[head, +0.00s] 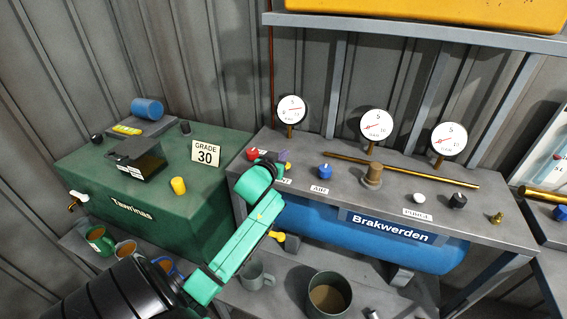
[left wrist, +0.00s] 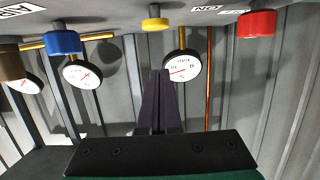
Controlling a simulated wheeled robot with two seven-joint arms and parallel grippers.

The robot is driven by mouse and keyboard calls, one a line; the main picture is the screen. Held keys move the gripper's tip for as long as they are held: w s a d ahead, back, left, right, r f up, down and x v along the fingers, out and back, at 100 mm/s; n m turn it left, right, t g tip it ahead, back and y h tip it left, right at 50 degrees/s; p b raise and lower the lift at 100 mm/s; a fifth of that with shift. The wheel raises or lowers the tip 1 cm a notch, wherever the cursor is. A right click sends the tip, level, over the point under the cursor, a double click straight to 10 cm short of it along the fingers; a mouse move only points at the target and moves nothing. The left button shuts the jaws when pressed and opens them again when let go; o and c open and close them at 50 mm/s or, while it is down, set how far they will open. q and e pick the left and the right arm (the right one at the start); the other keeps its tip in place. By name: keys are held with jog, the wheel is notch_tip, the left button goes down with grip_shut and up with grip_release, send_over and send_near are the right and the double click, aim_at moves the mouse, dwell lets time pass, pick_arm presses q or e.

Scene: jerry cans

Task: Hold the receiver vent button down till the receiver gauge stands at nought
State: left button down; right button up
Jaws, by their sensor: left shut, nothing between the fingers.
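My left gripper (head: 284,157) reaches over the front left of the compressor bench. Its dark, narrow fingers (left wrist: 160,74) are shut and empty. In the left wrist view they point at a yellow button (left wrist: 155,24); I cannot tell whether they touch it. A red button (head: 252,154) and a blue knob (head: 325,171) stand either side. My right gripper is out of view.
Two more gauges, middle (head: 376,124) and right (head: 448,138), stand along a brass pipe (head: 420,173). A white button (head: 418,197) and black knob (head: 458,200) sit farther right. A green tank (head: 150,215) marked Tawrinas stands left. Cups and a pot (head: 328,294) stand below.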

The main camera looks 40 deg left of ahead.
pick_arm(q)
jog(key=shift+w+f, duration=0.15)
jog(key=shift+f, duration=0.9)
jog(key=shift+w+f, duration=0.15)
jog(key=shift+f, duration=0.85)
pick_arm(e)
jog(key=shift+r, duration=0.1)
pick_arm(q)
notch_tip(320, 180, down, 2)
jog(key=shift+f+b, duration=0.2)
jog(key=shift+b, duration=0.45)
jog(key=shift+s+d, duration=0.1)
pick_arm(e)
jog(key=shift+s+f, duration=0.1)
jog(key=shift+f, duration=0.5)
pick_arm(q)
jog(key=shift+s+d+f, duration=0.1)
jog(key=shift+f, duration=0.2)
jog(key=shift+r, duration=0.1)
dwell(0.4)
jog(key=r+p, duration=0.4)
jog(key=shift+w+r, duration=0.1)
jog(key=shift+w, duration=0.15)
jog(key=r+b+v, duration=0.1)
jog(key=v, duration=0.9)
jog(key=shift+s, duration=0.15)
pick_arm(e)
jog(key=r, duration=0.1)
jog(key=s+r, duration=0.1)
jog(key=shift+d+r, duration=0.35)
